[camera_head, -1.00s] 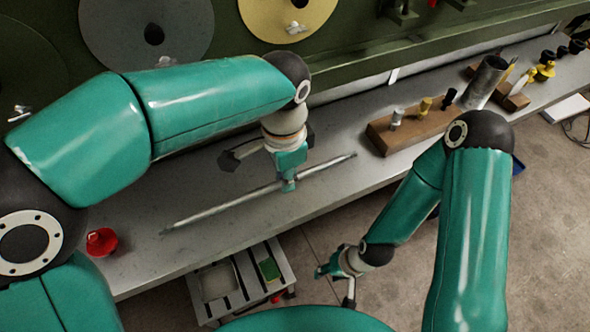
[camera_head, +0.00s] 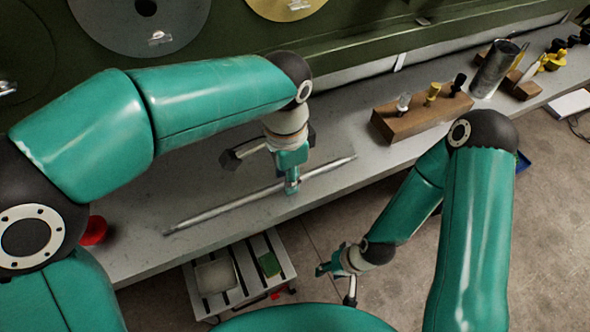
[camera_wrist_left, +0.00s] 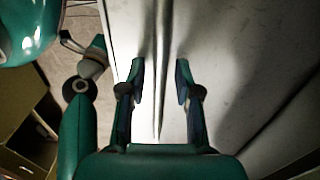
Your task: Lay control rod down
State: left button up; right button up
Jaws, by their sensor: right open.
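The control rod (camera_head: 235,207) is a long thin grey bar stretched along the grey workbench, slanting from lower left to upper right. It looks to be at or close to the bench top; I cannot tell whether it touches all along. My left gripper (camera_head: 291,187) points down over the rod, right of its middle. In the left wrist view the rod (camera_wrist_left: 158,70) runs between the two fingers of the left gripper (camera_wrist_left: 160,82), with a gap on each side, so the fingers are open. My right gripper (camera_head: 336,271) hangs open and empty in front of the bench, over the floor.
A wooden block (camera_head: 420,118) with several small tools and a grey metal cylinder (camera_head: 493,70) stand on the bench to the right. A red object (camera_head: 93,231) is at the left. A small slatted cart (camera_head: 240,275) stands below the front edge. The bench behind the rod is clear.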

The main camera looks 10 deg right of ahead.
pick_arm(q)
jog(key=shift+o, duration=0.3)
notch_tip(320, 180, up, 12)
dwell(0.5)
jog(key=shift+f, duration=0.1)
dwell(0.4)
